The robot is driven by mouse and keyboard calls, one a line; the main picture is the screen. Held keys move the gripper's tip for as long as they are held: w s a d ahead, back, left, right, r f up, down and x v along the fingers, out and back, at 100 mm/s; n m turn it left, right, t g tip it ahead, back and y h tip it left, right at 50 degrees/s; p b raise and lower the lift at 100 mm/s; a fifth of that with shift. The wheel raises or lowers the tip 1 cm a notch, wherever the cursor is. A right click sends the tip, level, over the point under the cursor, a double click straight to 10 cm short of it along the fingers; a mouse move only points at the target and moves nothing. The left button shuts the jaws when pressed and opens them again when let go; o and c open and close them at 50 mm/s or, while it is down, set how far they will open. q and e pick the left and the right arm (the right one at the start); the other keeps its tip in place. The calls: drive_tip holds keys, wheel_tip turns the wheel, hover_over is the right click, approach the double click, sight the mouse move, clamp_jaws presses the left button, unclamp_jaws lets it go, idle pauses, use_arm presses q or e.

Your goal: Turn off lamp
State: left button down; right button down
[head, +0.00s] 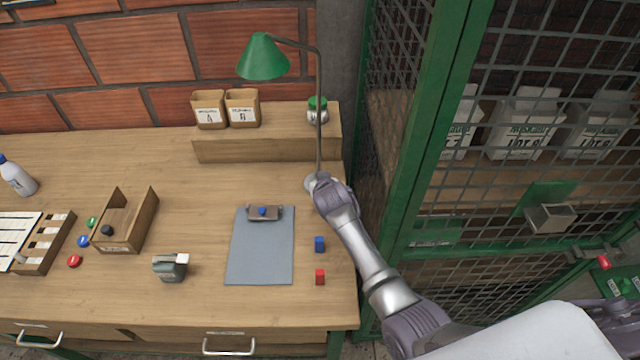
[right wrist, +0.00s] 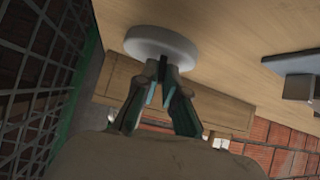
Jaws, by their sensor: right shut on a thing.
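The lamp has a green cone shade (head: 263,60) on a thin dark pole (head: 319,120) that rises from the back right part of the desk. Its round pale base (right wrist: 162,42) shows in the right wrist view. My right gripper (head: 316,184) is down at the foot of the pole, over the base, which it mostly hides in the head view. In the right wrist view its fingers (right wrist: 164,76) are close together at the base, shut on a small dark part of the lamp. I cannot tell whether this is a switch or the pole. My left gripper is not in view.
A grey clipboard (head: 260,255), blue block (head: 320,244) and red block (head: 320,277) lie near my right arm. A wooden shelf (head: 250,150) holds two labelled boxes and a jar (head: 318,110). A green mesh cage (head: 420,150) stands close on the right.

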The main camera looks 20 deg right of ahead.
idle(0.3)
drive_tip(key=c, duration=1.3)
unclamp_jaws()
drive_tip(key=shift+o, duration=0.2)
drive_tip(key=v, duration=1.2)
drive_tip(key=shift+a, duration=0.1)
